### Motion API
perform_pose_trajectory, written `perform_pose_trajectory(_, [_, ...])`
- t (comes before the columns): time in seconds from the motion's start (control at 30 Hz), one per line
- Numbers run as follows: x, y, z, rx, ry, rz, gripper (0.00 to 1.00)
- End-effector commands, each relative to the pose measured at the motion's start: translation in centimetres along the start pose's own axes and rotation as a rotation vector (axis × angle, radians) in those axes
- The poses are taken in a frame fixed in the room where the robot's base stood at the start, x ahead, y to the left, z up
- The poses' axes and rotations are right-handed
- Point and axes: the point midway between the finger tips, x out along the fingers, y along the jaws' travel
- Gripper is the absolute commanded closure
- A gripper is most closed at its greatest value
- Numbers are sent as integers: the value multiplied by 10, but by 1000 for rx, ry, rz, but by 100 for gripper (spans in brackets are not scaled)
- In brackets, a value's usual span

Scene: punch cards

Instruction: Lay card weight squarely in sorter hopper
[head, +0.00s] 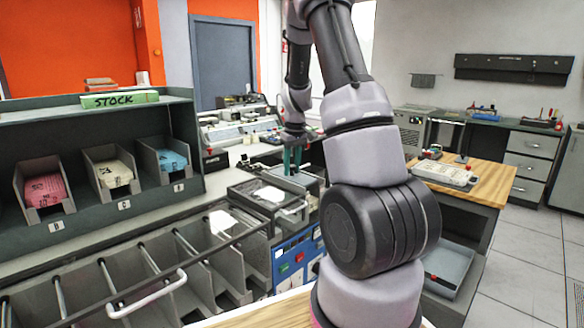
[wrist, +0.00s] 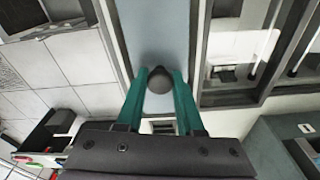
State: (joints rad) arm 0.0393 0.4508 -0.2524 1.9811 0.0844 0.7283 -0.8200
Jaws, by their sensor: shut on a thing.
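My gripper (head: 292,160) has teal fingers pointing down over the far right end of the sorter (head: 295,265). In the wrist view my gripper (wrist: 160,85) is shut on a dark round knob, which I take to be part of the card weight (wrist: 158,80). A smooth grey-blue surface lies around and beyond the knob, between two raised edges. I cannot tell whether this surface is the weight's plate or the hopper floor, nor whether the weight touches down. In the head view the weight is too small to make out between the fingers.
Sorter pockets (head: 150,275) with rods and a white handle run along the front left. White cards (head: 221,221) lie in one bay. A shelf (head: 95,210) holds pink, cream and blue card stacks. A wooden-topped table (head: 490,185) stands to the right.

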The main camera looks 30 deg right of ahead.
Motion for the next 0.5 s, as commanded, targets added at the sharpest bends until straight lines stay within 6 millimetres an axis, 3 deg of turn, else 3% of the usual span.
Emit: perform_pose_trajectory(0.5, [34, 0, 5, 1, -2, -1, 100])
